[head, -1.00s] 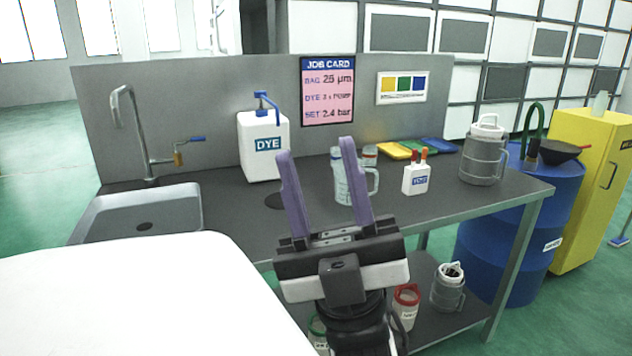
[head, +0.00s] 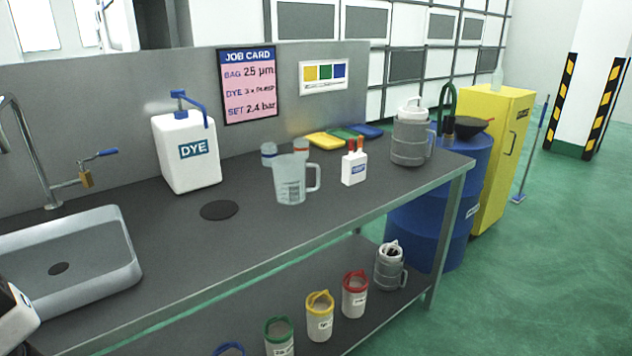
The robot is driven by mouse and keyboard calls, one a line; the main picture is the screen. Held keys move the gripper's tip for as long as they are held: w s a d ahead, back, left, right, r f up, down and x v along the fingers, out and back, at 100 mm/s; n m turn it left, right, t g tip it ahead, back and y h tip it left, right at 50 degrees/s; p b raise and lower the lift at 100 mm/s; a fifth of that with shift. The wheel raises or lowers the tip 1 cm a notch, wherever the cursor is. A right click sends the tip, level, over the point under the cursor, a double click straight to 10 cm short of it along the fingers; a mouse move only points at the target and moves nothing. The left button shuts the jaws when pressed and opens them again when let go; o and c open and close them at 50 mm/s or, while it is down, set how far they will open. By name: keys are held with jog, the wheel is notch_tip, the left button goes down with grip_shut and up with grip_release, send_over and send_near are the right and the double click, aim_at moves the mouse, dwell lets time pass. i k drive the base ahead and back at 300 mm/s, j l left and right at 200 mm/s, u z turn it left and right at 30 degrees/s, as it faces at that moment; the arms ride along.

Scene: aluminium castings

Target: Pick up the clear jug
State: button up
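The clear jug (head: 290,180) stands upright on the dark bench top in the head view. Its handle points right and dark markings show on its front. Two small containers, one with a grey-blue lid (head: 269,149) and one with a reddish lid (head: 301,145), stand close behind it and are partly hidden by it. My gripper's fingers are not in view. Only a white and black piece, which seems to be part of my arm, shows at the lower left edge.
A white DYE container (head: 187,150) and a dark disc (head: 220,210) are left of the jug. The sink (head: 120,270) is at left. The bench front before the jug is clear.

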aim_at(290, 170)
jog(key=u, duration=0.2)
jog(key=i+l+u, duration=0.1)
jog(key=l, duration=0.25)
jog(key=i+l+u, duration=0.1)
jog(key=i+l, duration=0.15)
jog(key=l, duration=0.15)
jog(key=i+l+u, duration=0.1)
jog(key=l, duration=0.25)
jog(key=i+l+u, duration=0.1)
jog(key=l, duration=0.3)
jog(key=i+l+u, duration=0.1)
jog(key=i+l, duration=0.15)
jog(key=l, duration=0.2)
jog(key=i+l+u, duration=0.1)
jog(key=l, duration=0.3)
jog(key=i+l, duration=0.15)
jog(key=i, duration=0.4)
